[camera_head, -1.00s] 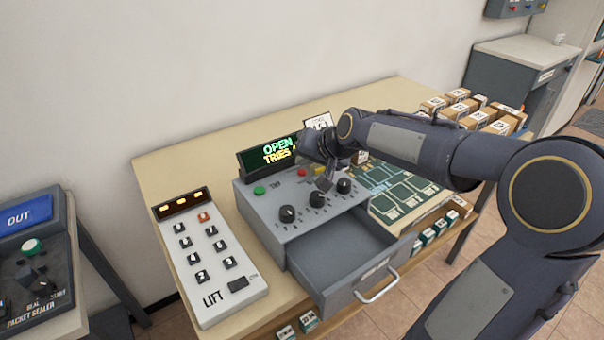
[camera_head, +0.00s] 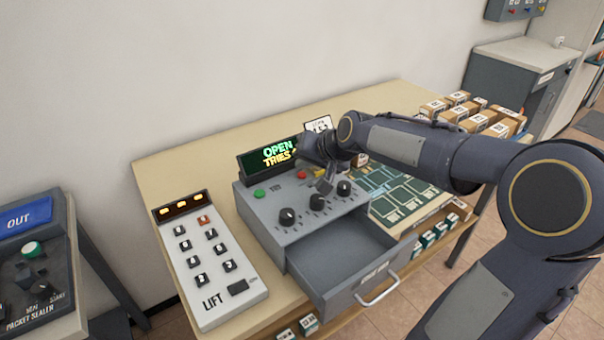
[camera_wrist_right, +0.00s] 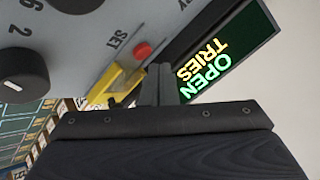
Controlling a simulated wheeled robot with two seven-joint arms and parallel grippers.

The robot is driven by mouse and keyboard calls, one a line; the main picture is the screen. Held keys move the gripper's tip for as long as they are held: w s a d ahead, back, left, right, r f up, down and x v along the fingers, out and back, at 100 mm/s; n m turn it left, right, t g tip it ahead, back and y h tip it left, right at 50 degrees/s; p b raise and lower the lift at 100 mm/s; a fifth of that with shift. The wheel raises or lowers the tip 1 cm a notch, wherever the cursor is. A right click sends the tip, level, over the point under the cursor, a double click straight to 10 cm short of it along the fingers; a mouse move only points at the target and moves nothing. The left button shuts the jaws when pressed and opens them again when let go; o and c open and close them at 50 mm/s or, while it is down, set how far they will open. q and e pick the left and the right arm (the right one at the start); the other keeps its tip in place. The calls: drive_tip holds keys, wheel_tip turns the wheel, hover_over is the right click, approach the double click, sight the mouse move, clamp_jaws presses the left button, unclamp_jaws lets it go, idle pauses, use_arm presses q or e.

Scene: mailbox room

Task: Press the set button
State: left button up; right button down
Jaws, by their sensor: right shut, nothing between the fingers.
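The red button (camera_head: 302,174) sits on the sloped top of the grey lock box (camera_head: 262,215). In the right wrist view the red button (camera_wrist_right: 143,50) has the label SET (camera_wrist_right: 117,40) beside it. My right gripper (camera_head: 324,186) is shut and empty, over the back of the box top. In the right wrist view its fingertips (camera_wrist_right: 159,70) appear close to the red button and a yellow part (camera_wrist_right: 115,84); I cannot tell whether they touch. My left gripper is not in view.
A display (camera_head: 268,158) reads OPEN TRIES. The box has a green button (camera_head: 259,193), three black knobs (camera_head: 287,214) and an open, empty drawer (camera_head: 340,262). A LIFT keypad (camera_head: 212,270) stands left. Boxes (camera_head: 478,122) sit at the right.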

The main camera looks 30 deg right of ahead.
idle(0.8)
drive_tip(key=shift+f+b, duration=0.4)
drive_tip(key=shift+f, duration=0.05)
drive_tip(key=shift+f+b, duration=0.4)
idle(0.5)
drive_tip(key=shift+r, duration=0.1)
drive_tip(key=shift+r+p, duration=0.7)
drive_tip(key=shift+r, duration=0.05)
wheel_tip(320, 180, up, 5)
drive_tip(key=p, duration=0.4)
idle(1.0)
